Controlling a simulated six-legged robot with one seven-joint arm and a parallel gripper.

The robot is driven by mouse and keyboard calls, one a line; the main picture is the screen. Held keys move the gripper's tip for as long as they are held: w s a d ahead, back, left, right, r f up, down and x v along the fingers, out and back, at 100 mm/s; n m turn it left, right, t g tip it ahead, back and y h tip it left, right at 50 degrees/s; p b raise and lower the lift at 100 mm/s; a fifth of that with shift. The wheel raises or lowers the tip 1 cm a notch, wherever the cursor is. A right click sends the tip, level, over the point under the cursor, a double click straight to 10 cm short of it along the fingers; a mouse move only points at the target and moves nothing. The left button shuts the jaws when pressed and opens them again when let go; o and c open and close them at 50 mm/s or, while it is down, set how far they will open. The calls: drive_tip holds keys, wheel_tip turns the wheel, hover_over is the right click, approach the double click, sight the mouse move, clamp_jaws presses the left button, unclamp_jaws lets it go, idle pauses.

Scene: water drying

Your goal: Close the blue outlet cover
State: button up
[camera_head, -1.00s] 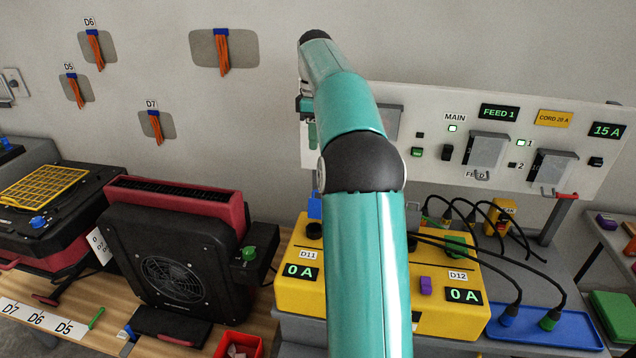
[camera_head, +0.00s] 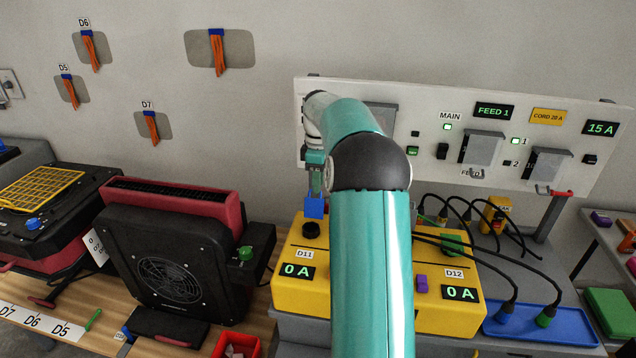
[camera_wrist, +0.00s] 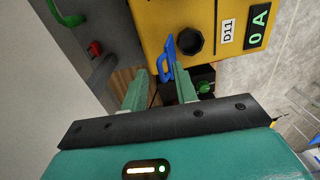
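The blue outlet cover (camera_head: 314,206) stands raised beside a dark round outlet (camera_head: 311,230) on the yellow box (camera_head: 292,290), next to the D11 label. In the wrist view the cover (camera_wrist: 168,58) is a blue loop-like piece beside the round black outlet (camera_wrist: 189,42). My gripper (camera_head: 315,186) points down just above the cover. In the wrist view my gripper (camera_wrist: 160,74) is open, with its two green fingers apart and the cover's near end around the gap between their tips. I cannot tell whether they touch it.
A white panel (camera_head: 430,112) with switches and displays stands behind the box. Black cords run from the box's right to a blue tray (camera_head: 560,327). A black and red fan unit (camera_head: 170,255) stands to the left. A purple piece (camera_head: 421,284) sits near D12.

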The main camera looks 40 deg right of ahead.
drive_tip(key=shift+f, duration=0.4)
clamp_jaws()
drive_tip(key=shift+a, duration=0.1)
